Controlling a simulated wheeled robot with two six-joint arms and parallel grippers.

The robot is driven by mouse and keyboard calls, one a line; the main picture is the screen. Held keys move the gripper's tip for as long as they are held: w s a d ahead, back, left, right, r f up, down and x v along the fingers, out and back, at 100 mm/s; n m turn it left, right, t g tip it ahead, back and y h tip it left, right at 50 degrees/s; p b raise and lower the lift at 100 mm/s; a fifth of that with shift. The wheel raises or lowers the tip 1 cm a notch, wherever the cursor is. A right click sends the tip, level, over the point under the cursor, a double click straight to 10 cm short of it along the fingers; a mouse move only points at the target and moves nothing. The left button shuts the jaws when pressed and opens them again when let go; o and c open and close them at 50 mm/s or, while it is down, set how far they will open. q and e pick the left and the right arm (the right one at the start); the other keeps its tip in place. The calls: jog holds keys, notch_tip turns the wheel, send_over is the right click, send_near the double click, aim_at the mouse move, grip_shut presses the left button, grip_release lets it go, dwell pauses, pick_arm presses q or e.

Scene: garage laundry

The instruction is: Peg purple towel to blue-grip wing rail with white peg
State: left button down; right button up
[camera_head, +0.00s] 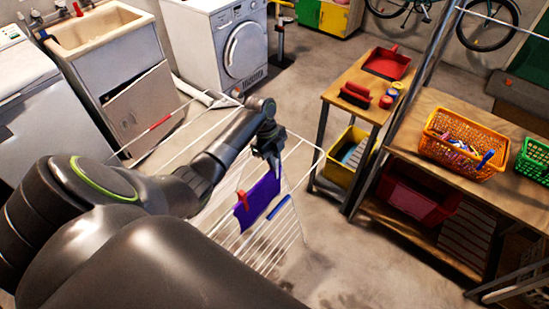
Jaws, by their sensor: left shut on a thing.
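My left gripper (271,160) reaches in from the left to the upper right corner of the purple towel (258,201). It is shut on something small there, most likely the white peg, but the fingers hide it. The towel hangs at a slant on the white wire airer (235,247). A red peg (243,200) sits at its left edge. The blue grip (278,208) on a wing rail lies just right of and below the towel. I cannot tell which rail bears the towel. My right gripper is not in view.
A small wooden table (337,97) stands right of the airer, with a yellow crate (338,174) below. A workbench (403,139) with an orange basket (440,150) is farther right. A washing machine (222,75) and sink (95,35) stand behind. Floor between airer and workbench is clear.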

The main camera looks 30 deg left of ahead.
pick_arm(q)
jog(key=shift+f, duration=0.35)
jog(key=c, duration=1.3)
grip_release()
jog(key=shift+a, duration=0.1)
jog(key=shift+c, duration=0.2)
jog(key=shift+r, duration=0.15)
jog(key=v, duration=1.7)
jog(key=shift+a, duration=0.1)
